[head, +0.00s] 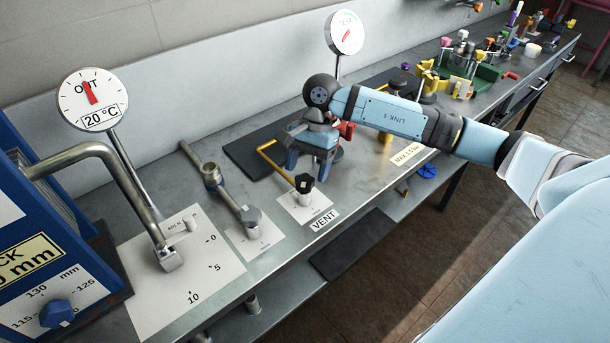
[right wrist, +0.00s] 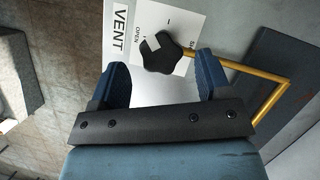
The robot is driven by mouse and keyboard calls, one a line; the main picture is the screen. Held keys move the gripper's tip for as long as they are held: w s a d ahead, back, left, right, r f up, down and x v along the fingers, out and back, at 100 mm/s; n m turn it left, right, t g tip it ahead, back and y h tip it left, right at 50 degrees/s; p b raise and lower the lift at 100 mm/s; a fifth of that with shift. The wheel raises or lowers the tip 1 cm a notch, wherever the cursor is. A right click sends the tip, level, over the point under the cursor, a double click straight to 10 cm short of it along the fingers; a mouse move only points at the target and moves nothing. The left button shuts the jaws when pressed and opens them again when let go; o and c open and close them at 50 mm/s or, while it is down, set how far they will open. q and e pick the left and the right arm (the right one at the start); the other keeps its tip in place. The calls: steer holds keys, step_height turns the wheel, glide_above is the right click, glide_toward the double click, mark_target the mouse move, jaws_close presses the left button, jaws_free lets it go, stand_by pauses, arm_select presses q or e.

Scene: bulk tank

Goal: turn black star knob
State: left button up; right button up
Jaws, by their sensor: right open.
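The black star knob (head: 305,183) stands on a white plate marked VENT, at the end of a bent yellow pipe. In the right wrist view the knob (right wrist: 170,55) has a white mark on one lobe. My right gripper (head: 308,170) is open and empty, close to the knob on its far side in the head view. In the right wrist view its two blue fingers (right wrist: 163,72) are spread left and right of the knob, with the knob slightly beyond the tips. I cannot tell any contact. My left gripper is not in view.
Dial gauges (head: 92,99) rise behind. Dark mats lie on the metal bench.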

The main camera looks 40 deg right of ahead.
mark_target(305, 183)
steer(key=shift+x, duration=1.05)
steer(key=shift+a+f, duration=0.1)
steer(key=shift+f, duration=0.15)
steer(key=c, duration=0.9)
